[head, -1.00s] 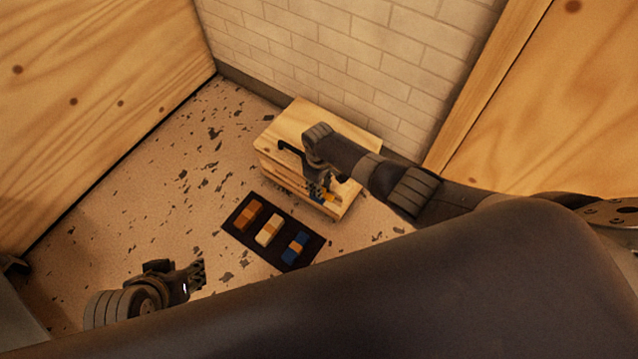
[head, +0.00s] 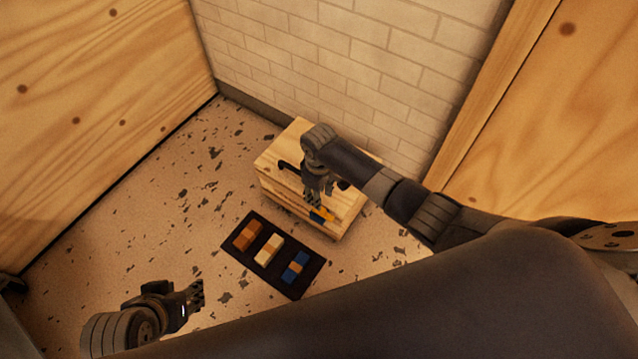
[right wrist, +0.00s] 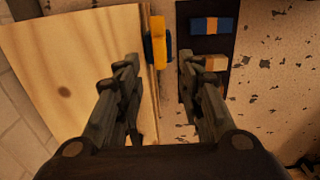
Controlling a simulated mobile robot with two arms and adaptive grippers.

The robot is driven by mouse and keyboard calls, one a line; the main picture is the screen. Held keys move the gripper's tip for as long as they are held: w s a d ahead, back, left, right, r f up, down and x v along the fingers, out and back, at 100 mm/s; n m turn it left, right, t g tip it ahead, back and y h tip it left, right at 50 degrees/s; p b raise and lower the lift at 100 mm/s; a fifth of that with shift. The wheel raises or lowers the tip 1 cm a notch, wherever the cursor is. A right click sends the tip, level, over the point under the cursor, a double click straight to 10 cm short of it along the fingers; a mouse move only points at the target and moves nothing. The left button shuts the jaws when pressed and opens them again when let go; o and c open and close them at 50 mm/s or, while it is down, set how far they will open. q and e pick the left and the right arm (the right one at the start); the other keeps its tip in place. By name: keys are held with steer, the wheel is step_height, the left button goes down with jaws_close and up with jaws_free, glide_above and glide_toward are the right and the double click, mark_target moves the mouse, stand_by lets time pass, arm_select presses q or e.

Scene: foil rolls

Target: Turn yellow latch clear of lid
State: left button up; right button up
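The yellow latch (head: 328,214) is on the front side of the wooden box (head: 345,213), with a blue part beside it. In the right wrist view the latch (right wrist: 158,38) stands upright at the box edge, with dark blue pieces on both sides. The lid (right wrist: 75,75) is the pale wooden top. My right gripper (head: 314,204) is above the box's front edge, close to the latch. In the right wrist view its fingers (right wrist: 162,75) are spread and empty, with the latch beyond their tips. My left gripper (head: 197,292) is low at left, far from the box; its finger opening is unclear.
A dark mat (head: 229,250) lies on the speckled floor before the box, bearing orange, cream and blue banded blocks. A black handle (head: 287,166) shows at the box top. A brick wall (head: 370,70) stands behind. Wooden panels (head: 90,90) flank the space. Floor at left is clear.

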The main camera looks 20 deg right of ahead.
steer(key=shift+r, duration=2.55)
